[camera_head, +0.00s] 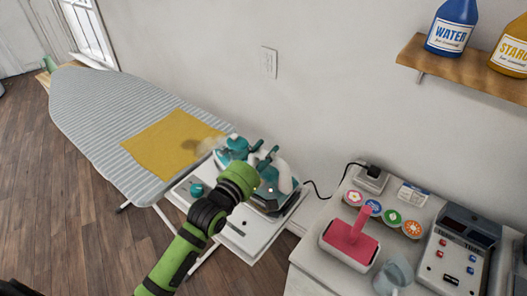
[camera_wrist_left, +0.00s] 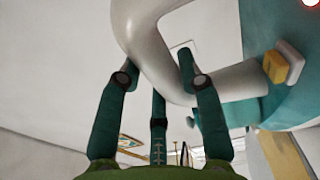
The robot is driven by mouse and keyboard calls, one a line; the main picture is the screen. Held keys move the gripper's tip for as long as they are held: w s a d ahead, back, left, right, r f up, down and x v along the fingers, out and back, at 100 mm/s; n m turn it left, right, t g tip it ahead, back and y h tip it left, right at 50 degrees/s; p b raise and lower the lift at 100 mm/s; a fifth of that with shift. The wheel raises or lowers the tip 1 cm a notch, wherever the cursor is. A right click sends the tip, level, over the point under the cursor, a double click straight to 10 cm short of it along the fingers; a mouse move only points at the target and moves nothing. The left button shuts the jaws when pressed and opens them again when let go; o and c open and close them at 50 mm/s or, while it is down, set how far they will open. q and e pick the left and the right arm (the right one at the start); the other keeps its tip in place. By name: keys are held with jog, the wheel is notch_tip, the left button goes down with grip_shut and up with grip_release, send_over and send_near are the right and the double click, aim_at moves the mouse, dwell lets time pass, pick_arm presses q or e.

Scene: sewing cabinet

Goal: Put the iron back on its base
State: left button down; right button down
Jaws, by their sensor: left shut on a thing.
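The teal and white iron (camera_head: 284,178) is at the right end of the ironing board, above a white stand. In the left wrist view, its white curved handle (camera_wrist_left: 150,50) crosses between my fingers, and its teal body with a yellow button is at the right. My left gripper (camera_head: 265,158) is shut on the iron's handle; the fingers also show in the left wrist view (camera_wrist_left: 160,75). The base is hard to tell apart from the iron, and my wrist hides part of this area. I cannot tell whether they touch. My right gripper is not in view.
The striped ironing board (camera_head: 92,110) carries a yellow cloth (camera_head: 155,150) with a brown scorch mark and a smoky haze near it. A white cabinet (camera_head: 310,262) at right holds a pink-handled item (camera_head: 350,242), round colored items and a control box (camera_head: 455,255). A shelf (camera_head: 455,70) holds bottles.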

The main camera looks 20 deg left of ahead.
pick_arm(q)
jog(key=shift+r, duration=0.1)
dwell(0.3)
jog(key=shift+f+b, duration=0.45)
jog(key=shift+f, duration=0.25)
jog(key=c, duration=0.7)
grip_release()
jog(key=shift+c, duration=0.2)
jog(key=shift+s+f, duration=0.15)
jog(key=shift+f, duration=0.35)
jog(key=v, duration=1.2)
jog(key=shift+r, duration=0.4)
